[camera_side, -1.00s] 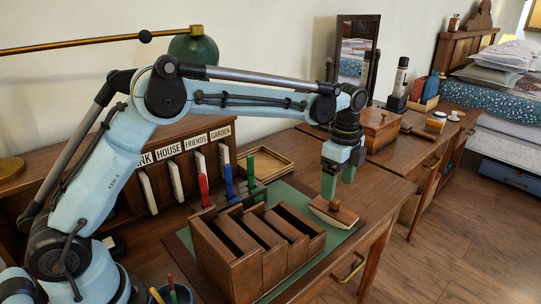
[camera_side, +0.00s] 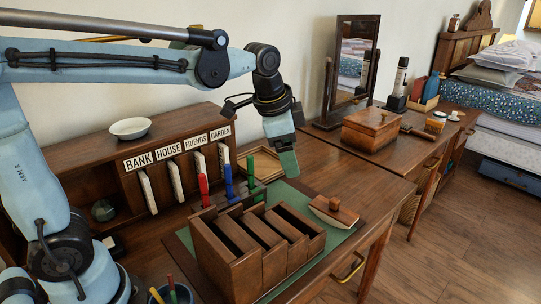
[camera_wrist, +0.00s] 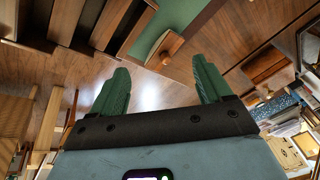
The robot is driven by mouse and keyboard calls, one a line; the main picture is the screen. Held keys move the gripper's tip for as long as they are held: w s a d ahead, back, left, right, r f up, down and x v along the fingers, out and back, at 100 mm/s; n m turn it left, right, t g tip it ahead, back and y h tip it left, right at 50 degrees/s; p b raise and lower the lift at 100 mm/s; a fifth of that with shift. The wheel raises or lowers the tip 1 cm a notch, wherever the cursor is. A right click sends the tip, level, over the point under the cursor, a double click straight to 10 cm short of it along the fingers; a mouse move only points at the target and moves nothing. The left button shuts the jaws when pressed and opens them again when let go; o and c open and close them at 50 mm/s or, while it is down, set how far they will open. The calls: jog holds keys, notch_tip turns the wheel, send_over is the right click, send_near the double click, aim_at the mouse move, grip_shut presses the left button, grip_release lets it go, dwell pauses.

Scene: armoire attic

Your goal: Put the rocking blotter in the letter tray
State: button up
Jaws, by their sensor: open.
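The rocking blotter (camera_side: 333,211), a wooden block with a knob on top, sits on the right end of the green desk mat (camera_side: 342,238). In the wrist view the blotter (camera_wrist: 164,47) shows beyond the fingertips, above the middle. The flat, shallow light-wood tray, which looks like the letter tray (camera_side: 243,155), lies at the back of the desk, partly hidden behind my gripper. My gripper (camera_side: 288,163) is raised over the back of the desk, left of the blotter and apart from it. Its green fingers are spread with nothing between them in the wrist view (camera_wrist: 160,82).
A slotted wooden sorter (camera_side: 250,262) stands in front, left of the blotter. Red, blue and green upright pieces (camera_side: 228,182) stand behind it. The labelled pigeonhole rack (camera_side: 160,165) is at the back left. A wooden box (camera_side: 370,128) and a mirror (camera_side: 352,65) stand on the right.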

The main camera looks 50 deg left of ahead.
jog(key=s+a+f+n+t, duration=0.1)
jog(key=s+n, duration=0.1)
jog(key=s, duration=0.1)
jog(key=s+a+f+n+t, duration=0.1)
jog(key=s+f+n, duration=0.1)
jog(key=s+n, duration=0.1)
jog(key=s+a+f+n+t, duration=0.1)
jog(key=s+n, duration=0.1)
jog(key=s, duration=0.2)
jog(key=shift+s+a+f, duration=0.1)
jog(key=shift+s+f, duration=0.05)
jog(key=shift+o, duration=0.5)
jog(key=shift+s+a+f+n+t, duration=0.1)
jog(key=shift+s+f+n+t, duration=0.2)
jog(key=shift+s+f+n, duration=0.25)
jog(key=shift+w+r, duration=0.1)
jog(key=shift+r, duration=0.1)
